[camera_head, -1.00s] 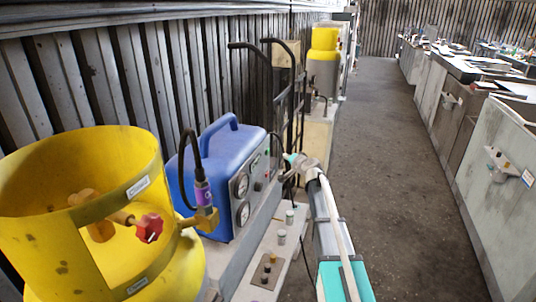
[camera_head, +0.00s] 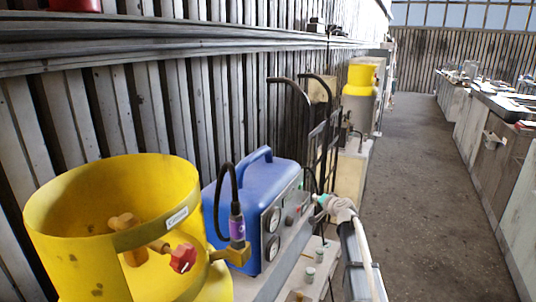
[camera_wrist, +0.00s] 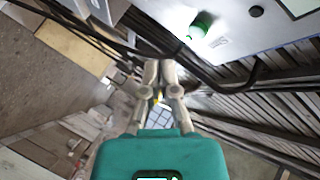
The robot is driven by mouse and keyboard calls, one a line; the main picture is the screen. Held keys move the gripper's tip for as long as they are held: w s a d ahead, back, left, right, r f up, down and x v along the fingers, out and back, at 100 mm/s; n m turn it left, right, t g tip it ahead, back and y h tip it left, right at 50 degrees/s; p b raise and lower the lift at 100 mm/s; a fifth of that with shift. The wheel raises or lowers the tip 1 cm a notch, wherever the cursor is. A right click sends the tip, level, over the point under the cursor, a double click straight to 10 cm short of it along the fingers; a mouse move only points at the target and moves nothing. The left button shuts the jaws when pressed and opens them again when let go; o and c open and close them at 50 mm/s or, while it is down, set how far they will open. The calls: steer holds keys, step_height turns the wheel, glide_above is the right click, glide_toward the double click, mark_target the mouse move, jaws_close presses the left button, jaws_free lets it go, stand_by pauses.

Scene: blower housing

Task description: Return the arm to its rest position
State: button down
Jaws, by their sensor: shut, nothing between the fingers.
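My arm (camera_head: 358,259) reaches forward from the bottom edge in the head view, beside the blue machine and the bench. A small teal part shows at its far end, but the fingers cannot be made out there. In the wrist view my gripper (camera_wrist: 159,66) shows past its teal body, with the two pale fingers brought together at the tips. Nothing is held between them. A small green-capped container (camera_wrist: 200,26) on a pale surface lies beyond the fingertips, up and to the right, apart from them.
A yellow gas cylinder (camera_head: 70,215) stands at the front left. The blue machine (camera_head: 250,200) with dials stands beside it. A black hand truck (camera_head: 318,160) and another yellow-topped cylinder (camera_head: 360,90) stand behind. The aisle floor (camera_head: 430,210) on the right is clear, with workbenches beyond.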

steer(key=s+a+f+n+g, duration=0.3)
steer(key=s+a+f+g, duration=0.15)
steer(key=s, duration=0.55)
steer(key=s+a+f+n+g, duration=0.3)
steer(key=s+a+f, duration=0.15)
steer(key=s, duration=0.55)
steer(key=s+d+f+g+h, duration=0.1)
steer(key=s+g+h, duration=0.1)
steer(key=s, duration=0.7)
steer(key=s+d+f+n+g+h+p, duration=0.1)
steer(key=s+g, duration=0.3)
steer(key=s, duration=0.6)
steer(key=shift+s+f+h+p, duration=0.25)
steer(key=shift+h+p, duration=0.05)
steer(key=shift+h, duration=0.6)
